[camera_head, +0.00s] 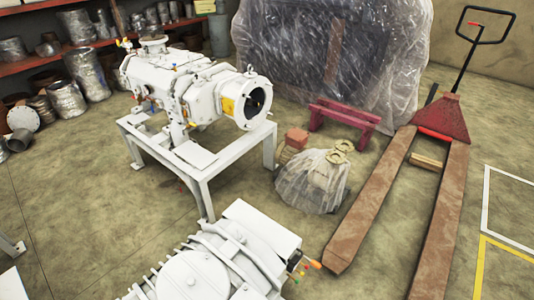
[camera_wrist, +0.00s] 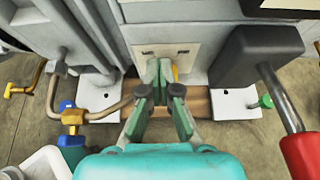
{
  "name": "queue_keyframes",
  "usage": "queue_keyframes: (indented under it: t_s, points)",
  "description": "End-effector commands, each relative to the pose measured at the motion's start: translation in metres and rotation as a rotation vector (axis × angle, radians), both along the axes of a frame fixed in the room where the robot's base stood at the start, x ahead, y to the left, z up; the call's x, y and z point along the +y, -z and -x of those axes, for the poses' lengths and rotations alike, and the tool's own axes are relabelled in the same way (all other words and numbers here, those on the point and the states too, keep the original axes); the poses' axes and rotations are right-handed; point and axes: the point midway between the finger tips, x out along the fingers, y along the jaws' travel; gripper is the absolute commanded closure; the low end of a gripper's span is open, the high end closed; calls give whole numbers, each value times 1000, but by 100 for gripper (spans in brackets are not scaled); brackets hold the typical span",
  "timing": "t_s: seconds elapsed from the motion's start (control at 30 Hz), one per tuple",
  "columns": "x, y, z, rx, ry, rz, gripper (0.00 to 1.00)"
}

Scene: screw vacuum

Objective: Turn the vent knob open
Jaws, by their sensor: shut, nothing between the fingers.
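In the wrist view my gripper (camera_wrist: 158,72) is shut and empty, its green fingertips together in front of a pale panel. A thin yellow part (camera_wrist: 175,73) shows just right of the fingertips, mostly hidden by them. I cannot tell which part is the vent knob. Candidates in view are a small green knob (camera_wrist: 266,101) at the right, a yellow-brown handle (camera_wrist: 12,90) at the far left and a blue and yellow valve (camera_wrist: 71,122) at the lower left. My gripper does not show in the head view, where small coloured knobs (camera_head: 315,265) sit on the near white machine (camera_head: 210,270).
A dark grey block (camera_wrist: 258,52) and a red-gripped lever (camera_wrist: 300,152) stand right of my gripper; a bent pipe (camera_wrist: 55,95) is left. In the head view, a white pump on a frame (camera_head: 195,90), a wrapped bundle (camera_head: 312,183) and a pallet jack (camera_head: 440,195) surround bare floor.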

Motion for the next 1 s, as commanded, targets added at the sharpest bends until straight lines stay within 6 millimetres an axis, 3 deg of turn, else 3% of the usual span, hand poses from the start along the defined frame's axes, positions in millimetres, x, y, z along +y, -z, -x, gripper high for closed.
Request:
queue_keyframes:
  t_s: [1.0]
  points:
    - [-11,2,-14,1,1,1,100]
